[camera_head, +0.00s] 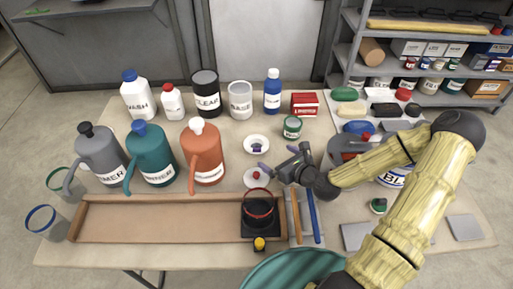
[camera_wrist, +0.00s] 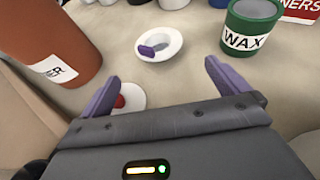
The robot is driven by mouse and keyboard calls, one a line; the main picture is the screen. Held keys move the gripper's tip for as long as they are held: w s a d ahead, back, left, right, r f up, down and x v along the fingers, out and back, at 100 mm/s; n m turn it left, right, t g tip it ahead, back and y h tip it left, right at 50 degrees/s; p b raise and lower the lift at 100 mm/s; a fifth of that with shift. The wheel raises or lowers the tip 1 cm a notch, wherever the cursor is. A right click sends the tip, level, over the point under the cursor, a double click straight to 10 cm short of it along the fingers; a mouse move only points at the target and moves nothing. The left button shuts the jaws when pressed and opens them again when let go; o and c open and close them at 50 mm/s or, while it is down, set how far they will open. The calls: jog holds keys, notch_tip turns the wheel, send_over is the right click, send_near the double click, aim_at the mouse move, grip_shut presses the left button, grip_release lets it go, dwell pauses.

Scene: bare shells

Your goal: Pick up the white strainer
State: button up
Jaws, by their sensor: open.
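No item is clearly recognisable as a strainer. Two small white round pieces are the likeliest. One is a white dish (camera_head: 248,138) with a purple piece in it; it also shows in the wrist view (camera_wrist: 174,38), beyond my fingertips. The other is a white disc (camera_head: 249,184) with a red knob, partly hidden behind the left finger in the wrist view (camera_wrist: 136,97). My gripper (camera_head: 284,157) is open, with its purple fingers wide apart and nothing between them in the wrist view (camera_wrist: 160,73). It is above the table, right of both white pieces.
An orange jug (camera_head: 203,157) stands left of the white pieces and a green WAX tin (camera_head: 292,128) to the right. A black pot (camera_head: 258,218) with a red ring stands in front. Bottles line the back. A wooden tray (camera_head: 160,222) lies front left.

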aim_at(258, 145)
jog(key=x, duration=0.7)
jog(key=shift+r+p+x, duration=0.2)
jog(key=shift+p+x, duration=0.1)
jog(key=shift+x, duration=2.3)
jog(key=shift+a, duration=0.15)
jog(key=c, duration=0.9)
